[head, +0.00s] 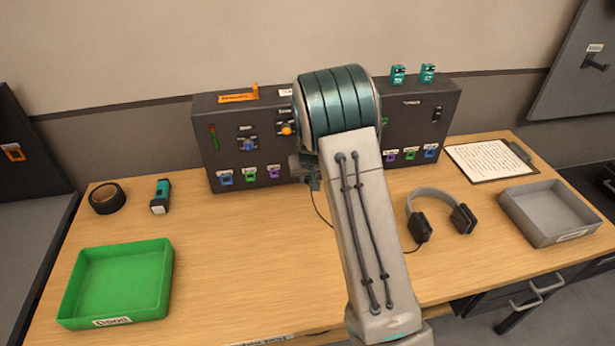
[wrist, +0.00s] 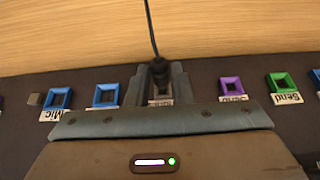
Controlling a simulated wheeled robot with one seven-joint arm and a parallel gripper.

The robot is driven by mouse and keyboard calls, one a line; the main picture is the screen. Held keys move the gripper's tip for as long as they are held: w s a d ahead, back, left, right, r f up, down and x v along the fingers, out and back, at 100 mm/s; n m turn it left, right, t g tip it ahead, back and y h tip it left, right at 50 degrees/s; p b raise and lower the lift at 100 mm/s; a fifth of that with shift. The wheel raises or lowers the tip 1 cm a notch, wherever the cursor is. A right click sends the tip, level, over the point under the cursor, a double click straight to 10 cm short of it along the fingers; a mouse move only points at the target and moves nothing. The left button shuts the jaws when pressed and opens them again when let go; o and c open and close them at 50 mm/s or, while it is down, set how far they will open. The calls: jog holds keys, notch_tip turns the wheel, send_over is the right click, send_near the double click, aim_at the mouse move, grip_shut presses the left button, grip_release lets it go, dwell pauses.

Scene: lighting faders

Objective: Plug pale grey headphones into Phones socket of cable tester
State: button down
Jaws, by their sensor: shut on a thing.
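The headphones (head: 436,204) lie on the bench to the right of my arm, with a pale grey band and dark ear cups. Their thin dark cable runs behind my arm towards my gripper (head: 312,182). In the wrist view, my gripper (wrist: 160,82) is shut on the dark headphone plug (wrist: 158,68), with the cable (wrist: 151,25) trailing from it. The jaws are at the face of the dark cable tester (head: 212,158), between a blue socket (wrist: 106,95) and a purple socket (wrist: 231,87). A label between the jaws is unreadable. The plug's tip is hidden; I cannot tell whether it is inserted.
A socket marked Mic (wrist: 60,98) and a green one marked Send (wrist: 284,84) flank the jaws. A green tray (head: 70,290), black tape roll (head: 107,198) and small teal device (head: 160,196) stand left. A grey tray (head: 515,210) and clipboard (head: 490,160) lie right.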

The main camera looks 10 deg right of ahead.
jog(key=shift+w+b, duration=0.35)
jog(key=shift+w, duration=0.65)
dwell(1.4)
jog(key=shift+w+r, duration=0.15)
dwell(0.5)
jog(key=c, duration=1.2)
grip_release()
jog(key=b+v, duration=0.2)
jog(key=v, duration=1.2)
jog(key=shift+g, duration=0.8)
jog(key=s+r, duration=0.1)
jog(key=s, duration=1)
jog(key=s+r, duration=0.1)
jog(key=s, duration=1)
jog(key=s+r, duration=0.1)
jog(key=s, duration=1.1)
jog(key=shift+r, duration=0.35)
